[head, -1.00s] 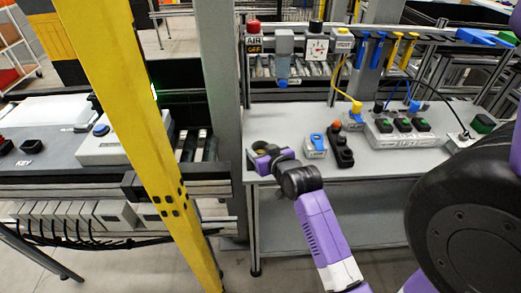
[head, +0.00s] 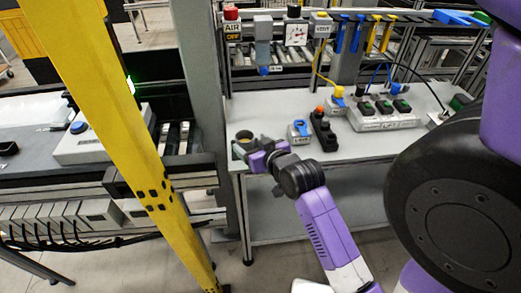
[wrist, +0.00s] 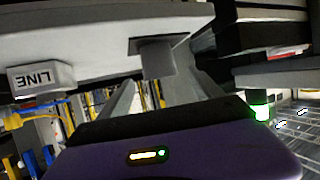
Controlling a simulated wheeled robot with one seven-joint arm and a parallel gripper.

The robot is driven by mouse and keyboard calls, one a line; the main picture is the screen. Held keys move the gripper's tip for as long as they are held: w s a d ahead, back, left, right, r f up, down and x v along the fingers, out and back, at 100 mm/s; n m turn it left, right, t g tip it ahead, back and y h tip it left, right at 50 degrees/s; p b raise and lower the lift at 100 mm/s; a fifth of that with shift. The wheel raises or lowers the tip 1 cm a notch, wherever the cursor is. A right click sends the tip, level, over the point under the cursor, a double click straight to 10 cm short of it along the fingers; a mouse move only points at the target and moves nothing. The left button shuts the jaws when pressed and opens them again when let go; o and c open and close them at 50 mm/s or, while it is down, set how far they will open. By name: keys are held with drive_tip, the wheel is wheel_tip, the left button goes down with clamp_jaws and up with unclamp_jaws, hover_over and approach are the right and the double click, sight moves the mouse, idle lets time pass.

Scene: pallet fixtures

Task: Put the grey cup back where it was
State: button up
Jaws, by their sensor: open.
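My gripper (head: 250,150) is at the left front corner of the grey workbench (head: 365,150) in the head view. Its jaws are open. A small dark, round shape with a yellowish inside (head: 241,149) shows at the fingertips; I cannot tell whether it is a recess in the bench or part of a cup. No grey cup can be clearly made out in either view. The wrist view shows a purple part of my gripper low in the picture and no cup.
A white switch box (head: 383,118) is farther right. A grey post (head: 205,100) and a yellow post (head: 120,130) rise on the left.

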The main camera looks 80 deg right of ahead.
drive_tip(key=s+a+n+t+y, duration=0.1)
drive_tip(key=s+a+n+y, duration=0.2)
drive_tip(key=a, duration=0.8)
drive_tip(key=s+a+r+n+t+y, duration=0.1)
drive_tip(key=s+a, duration=0.4)
drive_tip(key=a, duration=0.7)
drive_tip(key=s+a+r+n+t+y, duration=0.1)
drive_tip(key=s+a+n+t+y, duration=0.2)
drive_tip(key=a, duration=0.9)
drive_tip(key=s+n+y, duration=0.2)
drive_tip(key=shift+r+y, duration=0.25)
drive_tip(key=shift+y, duration=0.15)
drive_tip(key=shift+s+a, duration=0.1)
